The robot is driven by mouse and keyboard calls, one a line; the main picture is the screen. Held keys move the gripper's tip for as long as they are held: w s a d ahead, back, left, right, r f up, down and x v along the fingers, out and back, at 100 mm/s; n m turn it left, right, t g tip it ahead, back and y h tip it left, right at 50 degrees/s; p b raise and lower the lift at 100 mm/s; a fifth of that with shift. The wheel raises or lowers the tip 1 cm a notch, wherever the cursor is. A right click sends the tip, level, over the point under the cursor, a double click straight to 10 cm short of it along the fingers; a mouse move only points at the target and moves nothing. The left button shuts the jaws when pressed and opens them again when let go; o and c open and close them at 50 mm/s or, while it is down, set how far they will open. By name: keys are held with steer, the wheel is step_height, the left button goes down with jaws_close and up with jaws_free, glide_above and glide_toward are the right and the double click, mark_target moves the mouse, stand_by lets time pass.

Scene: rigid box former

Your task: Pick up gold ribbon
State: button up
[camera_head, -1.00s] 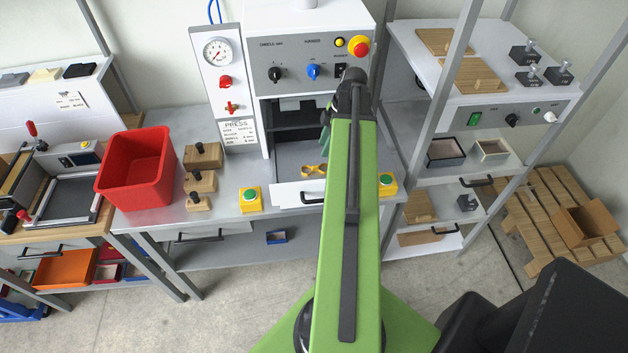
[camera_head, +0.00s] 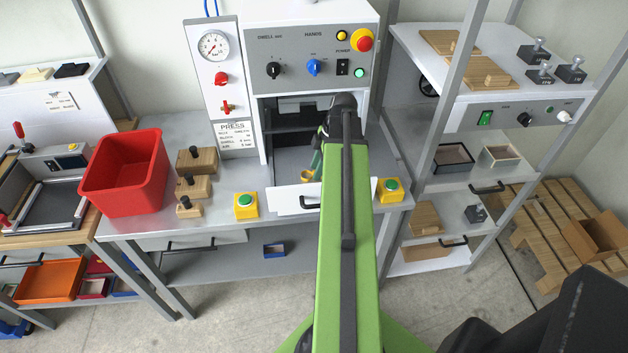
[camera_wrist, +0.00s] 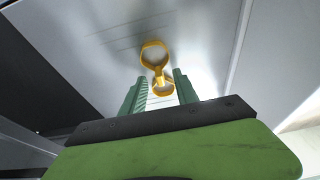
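In the head view only a part of the ribbon (camera_head: 306,176) shows beside my gripper (camera_head: 317,165), and my arm hides the rest.
The press (camera_head: 312,60) stands right behind, its opening above the surface. Yellow button boxes stand to the left (camera_head: 246,206) and right (camera_head: 389,190). A red bin (camera_head: 125,175) and wooden blocks (camera_head: 197,160) are on the left. A shelf rack (camera_head: 440,75) is close on the right.

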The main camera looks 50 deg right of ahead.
jaws_close()
steer(key=shift+r, duration=0.1)
